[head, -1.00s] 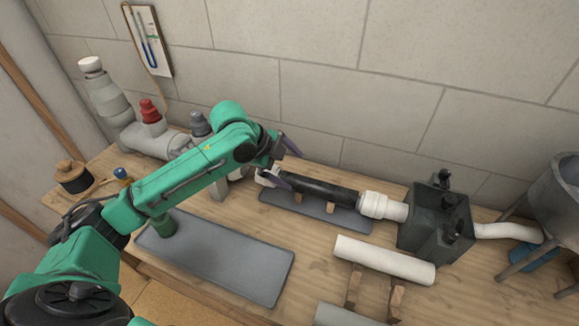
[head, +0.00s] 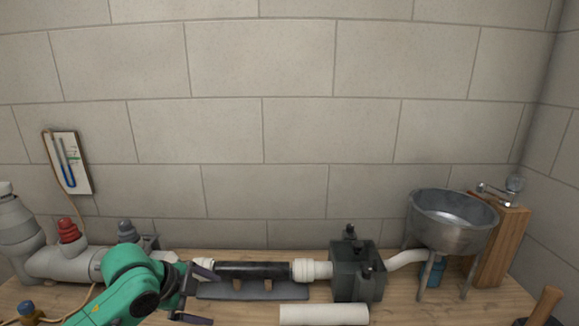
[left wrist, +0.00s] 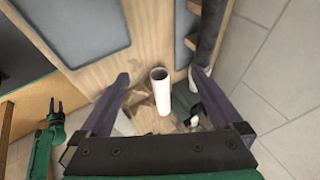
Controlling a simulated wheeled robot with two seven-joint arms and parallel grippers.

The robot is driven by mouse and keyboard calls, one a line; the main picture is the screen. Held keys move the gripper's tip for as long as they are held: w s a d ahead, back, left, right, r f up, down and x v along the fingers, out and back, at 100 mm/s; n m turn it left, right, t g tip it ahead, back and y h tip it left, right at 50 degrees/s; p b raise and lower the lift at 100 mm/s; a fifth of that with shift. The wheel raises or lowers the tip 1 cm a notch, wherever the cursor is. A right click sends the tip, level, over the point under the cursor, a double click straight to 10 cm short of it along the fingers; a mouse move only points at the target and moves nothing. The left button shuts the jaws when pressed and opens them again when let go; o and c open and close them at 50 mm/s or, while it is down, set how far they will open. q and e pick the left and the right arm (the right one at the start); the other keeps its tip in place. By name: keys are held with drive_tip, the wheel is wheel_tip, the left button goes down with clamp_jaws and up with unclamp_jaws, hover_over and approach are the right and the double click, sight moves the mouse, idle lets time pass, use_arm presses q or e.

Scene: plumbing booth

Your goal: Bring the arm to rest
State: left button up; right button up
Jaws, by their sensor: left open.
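My left arm and its green wrist come in low at the left of the head view, with the left gripper (head: 203,295) near the left end of the black pipe (head: 253,271). In the left wrist view the left gripper (left wrist: 160,85) has its two dark fingers wide apart, with nothing held between them. The open end of a white pipe (left wrist: 160,88) shows between the fingers, beyond them. Whether the fingers touch anything in the head view I cannot tell. My right gripper is not in the head view.
A white coupling (head: 312,270) joins the black pipe to a dark box (head: 357,272). A loose white pipe (head: 324,314) lies in front. A metal basin (head: 452,222) stands at the right. A red-capped fitting (head: 68,231) and a gauge board (head: 68,163) are at the left.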

use_arm(q)
drive_tip(key=s+f+n, duration=0.4)
drive_tip(key=s+f+n+y, duration=0.1)
drive_tip(key=s+f+n, duration=0.3)
drive_tip(key=s, duration=0.1)
drive_tip(key=s+d+f+n+y, duration=0.1)
drive_tip(key=s+f+n, duration=0.2)
drive_tip(key=s+f, duration=0.1)
drive_tip(key=shift+s+f+n, duration=0.2)
drive_tip(key=shift+s+n, duration=0.05)
drive_tip(key=shift+n, duration=0.15)
drive_tip(key=s+a+f+n+g+y, duration=0.25)
drive_tip(key=s+a+n, duration=0.25)
drive_tip(key=s, duration=0.3)
wheel_tip(320, 180, down, 21)
drive_tip(key=s, duration=0.1)
drive_tip(key=s+a+f+g, duration=0.2)
drive_tip(key=s+a+f, duration=0.1)
drive_tip(key=s+f, duration=1.3)
drive_tip(key=shift+s+a+f, duration=0.2)
drive_tip(key=shift+s+f, duration=0.15)
drive_tip(key=shift+s, duration=0.75)
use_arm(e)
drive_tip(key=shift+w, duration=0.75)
